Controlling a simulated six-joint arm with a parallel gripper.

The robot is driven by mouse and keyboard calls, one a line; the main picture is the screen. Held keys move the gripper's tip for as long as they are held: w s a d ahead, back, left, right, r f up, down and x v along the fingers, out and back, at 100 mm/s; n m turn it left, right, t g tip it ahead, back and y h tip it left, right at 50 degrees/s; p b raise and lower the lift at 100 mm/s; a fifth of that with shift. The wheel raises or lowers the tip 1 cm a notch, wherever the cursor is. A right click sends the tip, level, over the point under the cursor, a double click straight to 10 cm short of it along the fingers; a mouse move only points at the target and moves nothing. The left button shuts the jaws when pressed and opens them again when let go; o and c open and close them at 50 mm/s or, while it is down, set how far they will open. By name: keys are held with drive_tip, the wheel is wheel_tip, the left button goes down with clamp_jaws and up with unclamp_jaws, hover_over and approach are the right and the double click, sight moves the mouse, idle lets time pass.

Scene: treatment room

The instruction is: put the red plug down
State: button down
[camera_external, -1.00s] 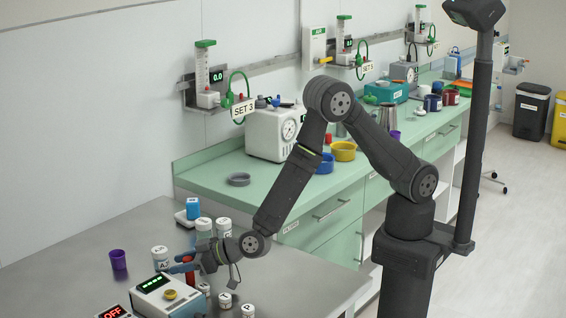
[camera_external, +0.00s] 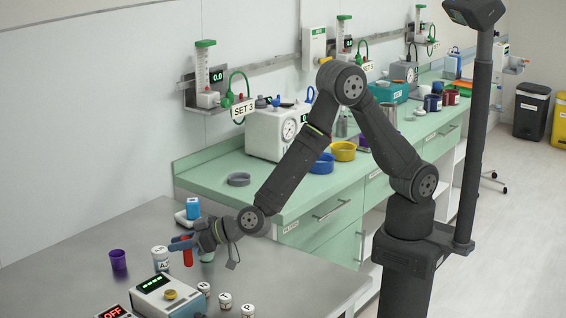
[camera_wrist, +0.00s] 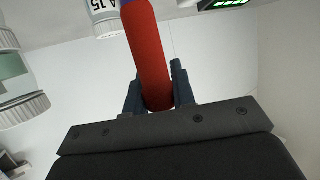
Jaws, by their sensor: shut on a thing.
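The red plug (camera_external: 187,253) is upright in my gripper (camera_external: 184,243), above the steel table in the external view. In the wrist view the red plug (camera_wrist: 148,50) runs up the middle of the picture between the two dark fingers of my gripper (camera_wrist: 158,92), which are shut on it. A blue part shows at its far end, at the top edge of the wrist view. Whether its lower end touches anything is hard to tell, but it looks clear of the table.
A white device with a green display (camera_external: 160,297) stands just in front of the plug. White labelled jars stand around it, one (camera_external: 161,259) close on the left. A purple cup (camera_external: 118,260) is further left. Bare steel table (camera_external: 90,235) lies behind the cup.

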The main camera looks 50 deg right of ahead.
drive_tip(key=w+a+r+n+g+y, duration=0.2)
drive_tip(key=a+r+n+g, duration=0.15)
drive_tip(key=a, duration=0.25)
drive_tip(key=w+a+r+n+g+y, duration=0.2)
drive_tip(key=a+r+y, duration=0.1)
drive_tip(key=a+r, duration=0.15)
drive_tip(key=shift+n+g, duration=0.55)
drive_tip(key=shift+n, duration=0.1)
drive_tip(key=shift+w+a+f, duration=0.35)
drive_tip(key=shift+w+f, duration=0.5)
drive_tip(key=shift+f, duration=1.45)
drive_tip(key=shift+w+a+f, duration=0.3)
drive_tip(key=shift+w+f, duration=0.6)
drive_tip(key=shift+f, duration=1.4)
drive_tip(key=shift+w+a+f, duration=0.35)
drive_tip(key=shift+w+f, duration=0.5)
drive_tip(key=shift+f, duration=1.45)
drive_tip(key=shift+f, duration=0.1)
drive_tip(key=shift+f, duration=0.15)
drive_tip(key=c, duration=1.2)
unclamp_jaws()
